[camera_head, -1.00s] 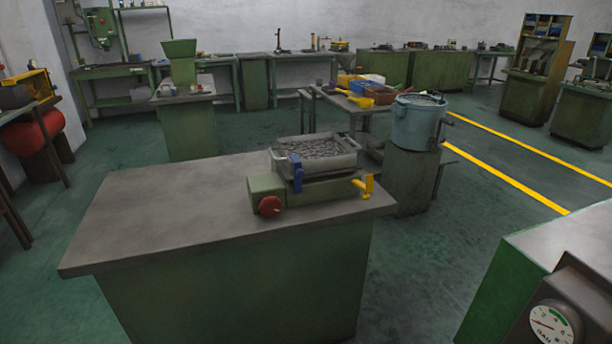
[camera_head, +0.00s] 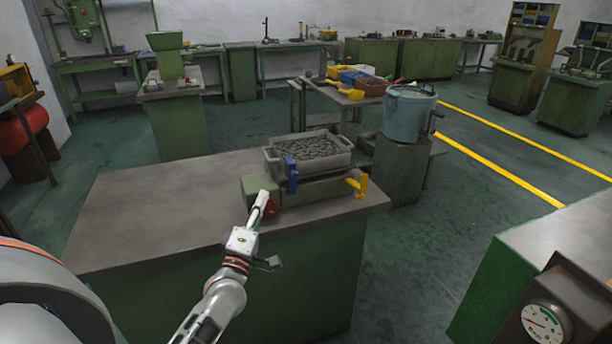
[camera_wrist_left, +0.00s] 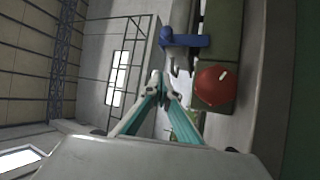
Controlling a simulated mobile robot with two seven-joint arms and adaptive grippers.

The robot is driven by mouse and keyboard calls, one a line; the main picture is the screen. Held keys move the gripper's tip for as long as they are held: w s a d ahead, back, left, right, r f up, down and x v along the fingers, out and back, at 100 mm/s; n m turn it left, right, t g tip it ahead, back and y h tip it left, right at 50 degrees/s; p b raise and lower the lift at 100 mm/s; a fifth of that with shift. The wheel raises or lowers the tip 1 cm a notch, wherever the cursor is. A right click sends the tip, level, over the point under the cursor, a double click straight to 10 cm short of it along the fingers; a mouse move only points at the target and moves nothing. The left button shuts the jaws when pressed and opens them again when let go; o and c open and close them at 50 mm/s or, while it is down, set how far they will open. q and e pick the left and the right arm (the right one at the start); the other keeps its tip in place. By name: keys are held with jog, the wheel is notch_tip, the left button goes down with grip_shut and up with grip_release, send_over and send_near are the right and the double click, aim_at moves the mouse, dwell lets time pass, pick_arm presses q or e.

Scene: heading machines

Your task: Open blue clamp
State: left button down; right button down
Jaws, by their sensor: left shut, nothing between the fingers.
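The blue clamp (camera_head: 291,175) is on the front side of a green machine (camera_head: 315,191) on the workbench, below a metal tray of small parts. It also shows in the left wrist view (camera_wrist_left: 187,41), near the top, as a blue block with a lever. My left gripper (camera_head: 262,199) is shut and empty. It is in front of the machine's left end, left of and below the clamp, apart from it. In the left wrist view the teal fingers (camera_wrist_left: 161,80) meet, left of the red knob. My right gripper is not in view.
A red knob (camera_head: 271,208) is partly hidden behind my left gripper; it shows whole in the left wrist view (camera_wrist_left: 215,86). A yellow clamp (camera_head: 357,186) is at the machine's right end. The grey tray (camera_head: 310,165) sits on top. The bench top (camera_head: 150,205) is clear on the left.

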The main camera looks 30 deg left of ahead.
aim_at(288, 168)
pick_arm(q)
jog(key=shift+w+a+r, duration=0.1)
jog(key=shift+r, duration=0.1)
jog(key=w, duration=0.3)
jog(key=w+r, duration=0.1)
jog(key=w, duration=0.2)
jog(key=w+r, duration=0.1)
jog(key=w, duration=0.2)
jog(key=shift+d+r+p, duration=0.15)
jog(key=shift+d+p, duration=0.2)
jog(key=shift+p, duration=0.05)
jog(key=shift+d+f, duration=0.2)
jog(key=shift+d, duration=0.2)
